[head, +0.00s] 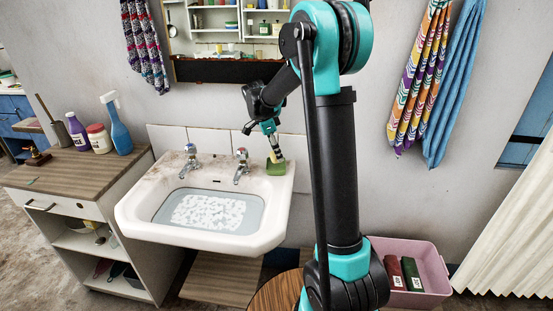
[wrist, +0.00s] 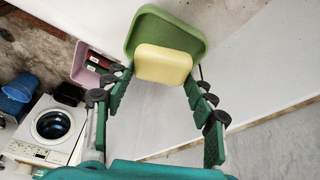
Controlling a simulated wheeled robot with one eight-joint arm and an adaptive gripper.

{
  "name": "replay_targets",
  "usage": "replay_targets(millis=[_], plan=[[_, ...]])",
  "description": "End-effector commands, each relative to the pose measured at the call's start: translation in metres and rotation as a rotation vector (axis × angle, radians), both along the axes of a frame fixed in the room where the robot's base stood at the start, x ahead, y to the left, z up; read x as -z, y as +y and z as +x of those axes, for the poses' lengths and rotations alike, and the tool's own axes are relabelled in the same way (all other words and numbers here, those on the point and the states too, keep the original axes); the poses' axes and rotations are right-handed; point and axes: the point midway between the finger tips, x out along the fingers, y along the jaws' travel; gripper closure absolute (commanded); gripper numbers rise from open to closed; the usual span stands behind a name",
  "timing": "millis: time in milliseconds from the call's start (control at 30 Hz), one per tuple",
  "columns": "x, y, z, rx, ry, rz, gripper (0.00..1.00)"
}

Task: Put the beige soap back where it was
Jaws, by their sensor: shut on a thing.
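The beige soap (wrist: 163,65) is a pale yellow block between my fingertips in the wrist view. My gripper (wrist: 158,80) is shut on its two sides. A green soap dish (wrist: 150,28) with a raised rim lies just beyond the soap. In the head view the green dish (head: 276,169) stands on the back right corner of the sink, and my gripper (head: 272,143) points down over it. The soap shows there only as a small pale patch at the fingertips. I cannot tell whether the soap touches the dish.
The white sink (head: 137,212) holds water, with two taps (head: 240,165) on its back ledge. A wooden-topped cabinet (head: 80,168) with a blue spray bottle (head: 115,125) stands left. A pink tub (head: 427,262) stands right. A washing machine (wrist: 50,130) shows in the wrist view.

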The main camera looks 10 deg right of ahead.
Motion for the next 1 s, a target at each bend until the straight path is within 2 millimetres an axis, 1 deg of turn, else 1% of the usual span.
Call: replay_targets(millis=[200, 267, 667, 700, 833, 1000], plan=[[0.029, 0.000, 0.000, 0.000, 0.000, 0.000, 1.00], [0.034, 0.000, 0.003, 0.000, 0.000, 0.000, 1.00], [0.038, -0.001, 0.004, 0.000, 0.000, 0.000, 1.00], [0.038, -0.001, 0.004, 0.000, 0.000, 0.000, 0.39], [0.038, -0.001, 0.004, 0.000, 0.000, 0.000, 0.24], [0.038, -0.001, 0.004, 0.000, 0.000, 0.000, 0.24]])
